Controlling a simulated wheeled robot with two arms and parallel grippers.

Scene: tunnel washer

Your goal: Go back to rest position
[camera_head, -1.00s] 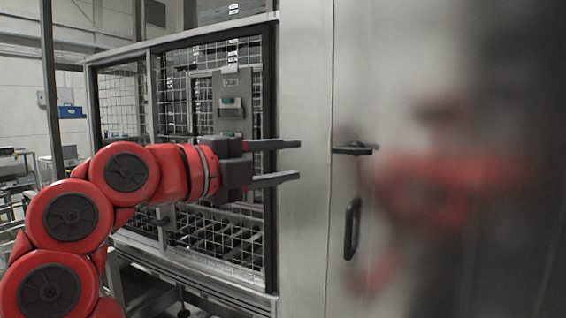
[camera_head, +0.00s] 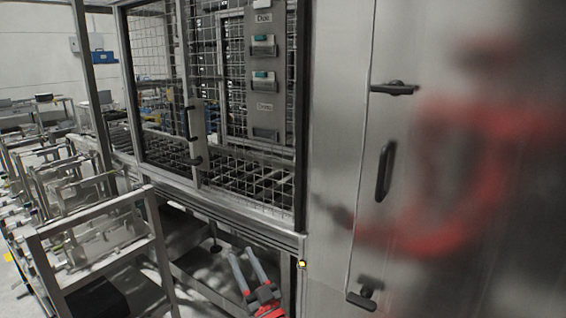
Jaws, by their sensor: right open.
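My right gripper (camera_head: 242,254) is low in the head view, in front of the washer's lower frame. Its two grey fingers point up and stand apart with nothing between them. Only a little of its red wrist shows at the bottom edge. My left gripper is not in view. The tall steel cabinet door (camera_head: 345,170) stands to the right of and above my right gripper, apart from it in the picture.
The door carries dark latches (camera_head: 394,88) and a black handle (camera_head: 385,171); its panel blurrily reflects red arm shapes. A mesh-fenced enclosure (camera_head: 165,90) with a button panel (camera_head: 264,75) stands left of it. A metal cart (camera_head: 95,225) and several racks fill the left side.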

